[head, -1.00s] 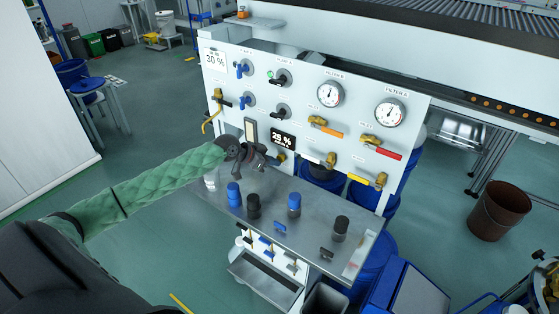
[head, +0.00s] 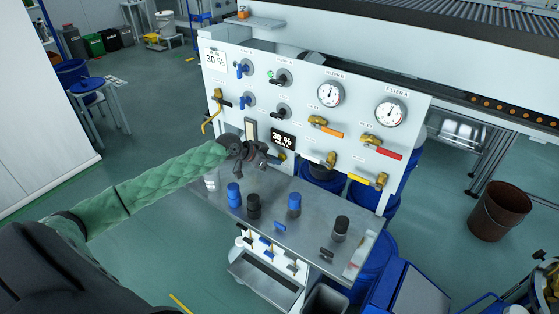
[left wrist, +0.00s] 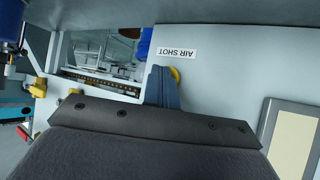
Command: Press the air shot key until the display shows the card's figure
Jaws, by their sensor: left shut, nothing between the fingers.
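The card (head: 214,59) at the panel's upper left reads "30 %". The small dark display (head: 283,139) low on the panel also reads 30 %. My left gripper (head: 265,162) is shut and empty, in front of the panel just below and left of the display. In the left wrist view, its blue-grey fingers (left wrist: 161,87) reach the panel beside the AIR SHOT label (left wrist: 177,54), which appears upside down. A yellow round part (left wrist: 175,74), likely the air shot key, shows partly behind the fingertips. Whether they touch it I cannot tell. My right gripper is out of view.
The panel (head: 300,100) carries valves and two gauges (head: 330,94). A metal shelf (head: 270,222) below the gripper holds blue and black knobs (head: 294,204). A pale framed plate (left wrist: 294,135) stands beside the fingers in the left wrist view.

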